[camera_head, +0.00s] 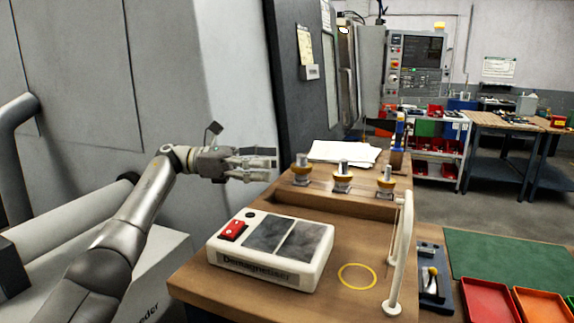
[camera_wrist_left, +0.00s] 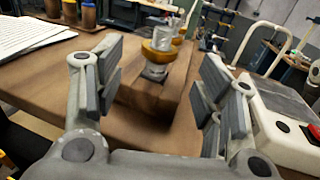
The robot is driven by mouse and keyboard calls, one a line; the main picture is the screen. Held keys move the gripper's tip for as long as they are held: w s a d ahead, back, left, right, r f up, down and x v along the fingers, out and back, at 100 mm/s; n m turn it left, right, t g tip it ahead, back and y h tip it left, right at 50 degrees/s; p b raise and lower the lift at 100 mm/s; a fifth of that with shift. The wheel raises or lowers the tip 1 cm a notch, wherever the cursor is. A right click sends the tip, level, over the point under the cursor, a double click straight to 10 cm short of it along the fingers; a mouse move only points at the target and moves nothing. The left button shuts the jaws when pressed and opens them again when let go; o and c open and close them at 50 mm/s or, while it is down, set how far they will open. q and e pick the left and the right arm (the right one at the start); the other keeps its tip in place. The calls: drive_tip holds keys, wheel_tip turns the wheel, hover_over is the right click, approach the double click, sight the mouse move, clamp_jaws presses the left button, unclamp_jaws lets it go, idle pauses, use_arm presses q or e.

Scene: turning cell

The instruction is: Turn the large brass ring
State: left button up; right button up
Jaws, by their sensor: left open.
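Three metal posts with brass-coloured rings stand in a row on a raised wooden ledge: a left ring (camera_head: 302,182), a middle ring (camera_head: 343,180) and a right ring (camera_head: 387,184). I cannot tell for sure which is the large one. My left gripper (camera_head: 266,163) is open and empty, left of the left post and apart from it. In the left wrist view a post with a brass ring (camera_wrist_left: 158,53) stands ahead, between the open fingers and beyond their tips. Another ringed post shows partly behind it. My right gripper is not in view.
A white demagnetizer (camera_head: 270,250) with a red switch sits in front on the bench. A white rail handle (camera_head: 402,255) rises to the right. Papers (camera_head: 343,152) lie behind the posts. The bench around the yellow circle (camera_head: 357,276) is clear. A machine wall stands at left.

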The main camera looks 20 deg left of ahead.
use_arm(q)
drive_tip(key=shift+v, duration=2.6)
drive_tip(key=shift+f, duration=0.1)
